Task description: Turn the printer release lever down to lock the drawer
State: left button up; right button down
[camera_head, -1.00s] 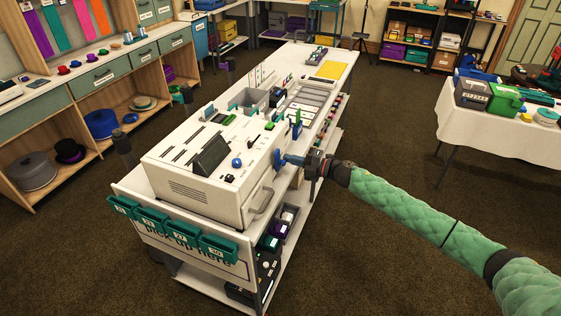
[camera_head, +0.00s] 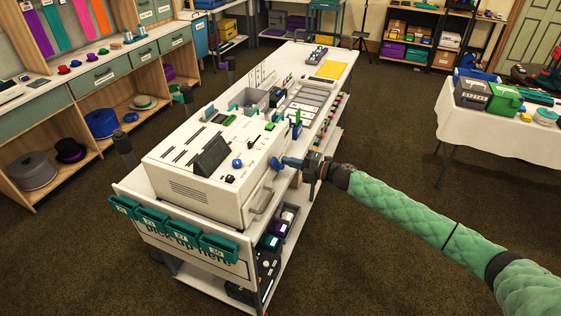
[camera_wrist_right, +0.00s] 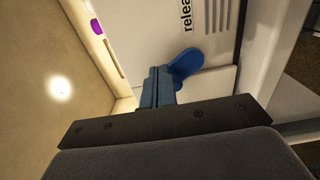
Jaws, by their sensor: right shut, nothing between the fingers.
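The white printer (camera_head: 207,178) stands on the near end of the long white cart. Its blue release lever (camera_head: 276,160) is on the side facing my right arm, above a grey handle (camera_head: 264,197). In the right wrist view, the rounded blue lever (camera_wrist_right: 187,63) lies beside my fingertips, close to printed lettering that reads "relea". My right gripper (camera_head: 283,161) is shut and empty, with its blue fingers (camera_wrist_right: 157,85) right at the lever. I cannot tell whether they touch it. The lever's pivot is partly hidden by the fingers. My left gripper is not in view.
Green numbered bins (camera_head: 170,229) hang on the cart's near end. A lower shelf with dark bins (camera_head: 268,242) is below the printer. A white-clothed table (camera_head: 490,125) stands at the right. The brown floor (camera_head: 380,255) between is open.

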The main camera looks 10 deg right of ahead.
aim_at(276, 168)
jog(key=shift+s+a, duration=0.2)
jog(key=shift+s, duration=0.15)
dwell(0.3)
jog(key=shift+s+a+f, duration=0.1)
jog(key=shift+s+a, duration=0.1)
jog(key=shift+s, duration=0.2)
dwell(0.4)
jog(key=shift+s+a+f, duration=0.25)
jog(key=shift+s+a, duration=0.05)
jog(key=shift+f, duration=0.1)
dwell(0.3)
jog(key=shift+s+a+f, duration=0.2)
jog(key=shift+s+f, duration=0.1)
jog(key=shift+s, duration=0.05)
dwell(0.3)
